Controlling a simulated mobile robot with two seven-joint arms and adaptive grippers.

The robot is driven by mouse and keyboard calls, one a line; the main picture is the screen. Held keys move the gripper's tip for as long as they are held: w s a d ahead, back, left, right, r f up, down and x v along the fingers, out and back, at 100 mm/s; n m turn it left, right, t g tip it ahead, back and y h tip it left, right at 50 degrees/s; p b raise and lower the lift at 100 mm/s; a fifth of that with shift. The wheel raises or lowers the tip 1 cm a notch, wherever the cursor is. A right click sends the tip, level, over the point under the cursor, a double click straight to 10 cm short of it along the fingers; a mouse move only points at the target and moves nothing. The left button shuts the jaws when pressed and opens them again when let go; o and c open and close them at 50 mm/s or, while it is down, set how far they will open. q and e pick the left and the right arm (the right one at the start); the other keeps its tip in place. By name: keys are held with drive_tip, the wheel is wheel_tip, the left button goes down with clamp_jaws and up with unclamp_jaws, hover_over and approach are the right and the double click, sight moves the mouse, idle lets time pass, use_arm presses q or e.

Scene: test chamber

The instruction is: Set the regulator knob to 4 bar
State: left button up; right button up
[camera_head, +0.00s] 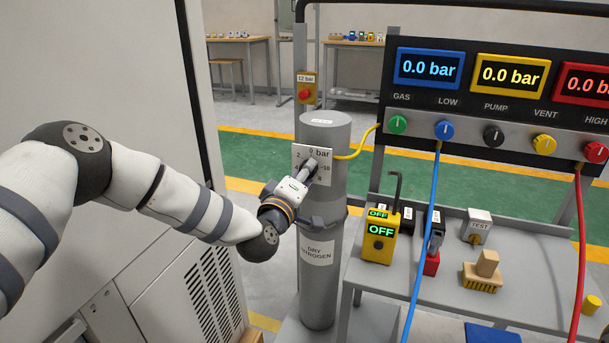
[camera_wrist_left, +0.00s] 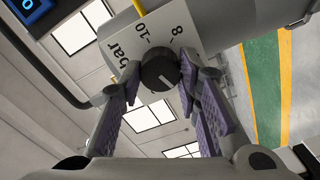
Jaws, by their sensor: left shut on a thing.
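The grey cylinder labelled dry nitrogen (camera_head: 318,285) stands upright in the head view. My left gripper (camera_head: 308,170) reaches in from the left and covers much of the plate and knob. In the left wrist view, the dark round regulator knob (camera_wrist_left: 160,70) sits between the fingers of my left gripper (camera_wrist_left: 160,76), which are shut on it. A pale pointer line shows on the knob; I cannot tell which mark it points at. The dial plate (camera_wrist_left: 128,28) shows "bar", "10" and "8". My right gripper is out of view.
The gauge panel (camera_head: 470,113) at right has blue and yellow displays reading 0.0 bar. The grey bench (camera_head: 400,290) below holds a yellow box (camera_head: 379,243) reading OFF and a test block (camera_head: 479,226). A yellow hose (camera_head: 360,150) and a blue hose (camera_head: 430,215) run near the cylinder.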

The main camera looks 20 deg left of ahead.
use_arm(q)
drive_tip(key=o, duration=1.1)
drive_tip(key=shift+o, duration=0.2)
drive_tip(key=s, duration=1.2)
drive_tip(key=shift+a, duration=0.2)
